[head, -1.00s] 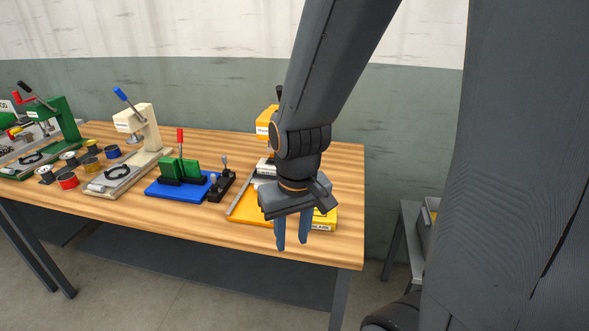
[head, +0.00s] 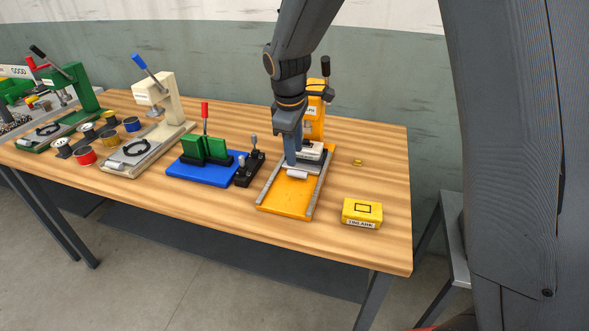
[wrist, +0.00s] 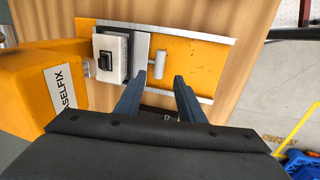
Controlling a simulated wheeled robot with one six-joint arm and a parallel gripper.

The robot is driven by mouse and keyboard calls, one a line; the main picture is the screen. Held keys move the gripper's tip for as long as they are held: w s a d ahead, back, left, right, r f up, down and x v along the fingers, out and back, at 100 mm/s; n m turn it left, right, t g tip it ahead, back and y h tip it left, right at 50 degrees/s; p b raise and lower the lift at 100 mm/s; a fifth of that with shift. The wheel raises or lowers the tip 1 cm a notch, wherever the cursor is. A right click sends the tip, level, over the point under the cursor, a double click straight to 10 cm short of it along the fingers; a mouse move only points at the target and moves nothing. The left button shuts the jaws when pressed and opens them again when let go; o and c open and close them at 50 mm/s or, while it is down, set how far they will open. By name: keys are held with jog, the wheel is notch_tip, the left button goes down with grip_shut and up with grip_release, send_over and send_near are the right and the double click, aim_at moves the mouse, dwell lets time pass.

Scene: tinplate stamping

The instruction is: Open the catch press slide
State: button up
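The orange press (head: 315,125), labelled "…ASELFIX" in the wrist view (wrist: 63,92), stands at the right part of the bench; no label reading "catch" is legible. Its orange base (head: 285,200) has grey side rails. A dark slide plate with a white block (wrist: 112,58) sits by the press column, with a grey cylindrical handle (wrist: 158,64) at its front. My gripper (wrist: 156,85) is open and empty, its blue-grey fingers pointing toward the handle, one on each side in the wrist view. Whether they touch it cannot be told. The arm partly hides the press in the head view.
A yellow box (head: 361,213) lies right of the base, with a small brass piece (head: 357,162) behind it. A blue fixture (head: 192,172) with green blocks and a small black fixture (head: 249,168) stand left. Cream (head: 160,105) and green (head: 72,90) presses are further left.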

aim_at(295, 172)
jog(key=shift+w+d+f+p, duration=0.1)
jog(key=shift+w+f+p, duration=0.2)
jog(key=shift+f, duration=0.95)
jog(key=shift+w+f+p, duration=0.25)
jog(key=shift+f, duration=1)
jog(key=shift+w+d+f+p, duration=0.1)
jog(key=shift+w+f+p, duration=0.2)
jog(key=shift+f, duration=0.95)
jog(key=shift+c, duration=0.5)
jog(key=shift+s+a, duration=0.1)
grip_shut()
